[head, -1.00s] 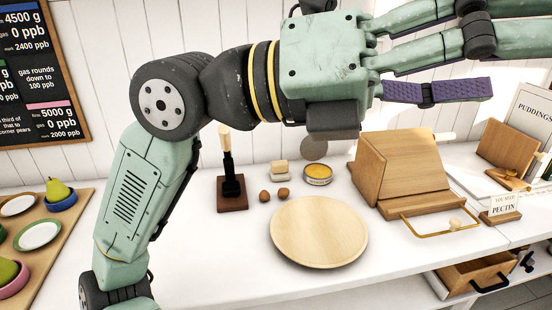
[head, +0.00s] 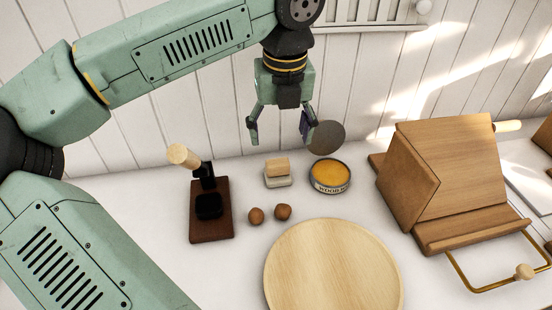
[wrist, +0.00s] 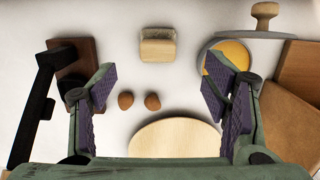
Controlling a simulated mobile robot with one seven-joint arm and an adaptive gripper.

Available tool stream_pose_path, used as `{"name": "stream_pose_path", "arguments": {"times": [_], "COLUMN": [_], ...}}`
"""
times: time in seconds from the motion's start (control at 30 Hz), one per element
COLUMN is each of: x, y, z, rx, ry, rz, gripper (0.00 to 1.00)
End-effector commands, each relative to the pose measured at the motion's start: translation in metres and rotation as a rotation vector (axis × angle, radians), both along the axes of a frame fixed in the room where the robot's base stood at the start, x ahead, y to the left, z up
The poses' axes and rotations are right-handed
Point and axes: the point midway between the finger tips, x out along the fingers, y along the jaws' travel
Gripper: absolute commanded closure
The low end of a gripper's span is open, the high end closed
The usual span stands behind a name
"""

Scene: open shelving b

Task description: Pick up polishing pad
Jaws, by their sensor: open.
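A small wooden block on a pale, pad-like base, which looks like the polishing pad (head: 277,173), lies on the white counter behind two brown balls. It also shows in the wrist view, at top centre (wrist: 157,46). My gripper (head: 279,132) is open and empty, pointing down with its fingers spread left and right. In the head view it appears above and behind the block, apart from it. In the wrist view the purple-lined fingers (wrist: 158,80) stand apart, with the block centred beyond them. Nothing hides the block.
An open wax tin (head: 330,176) with a round grey disc (head: 326,137) behind it stands right of the block. A dark stand with a wooden-handled tool (head: 209,205) is left. Brown balls (head: 283,211), a round board (head: 333,270) and a wooden rest (head: 455,180) are nearby.

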Motion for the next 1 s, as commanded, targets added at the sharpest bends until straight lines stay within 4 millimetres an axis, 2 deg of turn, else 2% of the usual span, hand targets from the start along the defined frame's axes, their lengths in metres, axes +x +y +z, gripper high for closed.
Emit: {"name": "stream_pose_path", "arguments": {"times": [0.2,0.47,0.7,0.83,1.0], "x": [0.003,0.005,0.007,0.008,0.008], "y": [0.000,0.001,0.005,0.005,0.005], "z": [-0.034,-0.055,-0.090,-0.098,-0.099], "rx": [-0.005,-0.008,-0.008,-0.007,-0.006], "ry": [0.002,0.002,0.002,0.001,0.000], "rz": [-0.004,-0.006,-0.006,-0.007,-0.006], "gripper": [0.31,0.31,0.31,0.31,0.31]}}
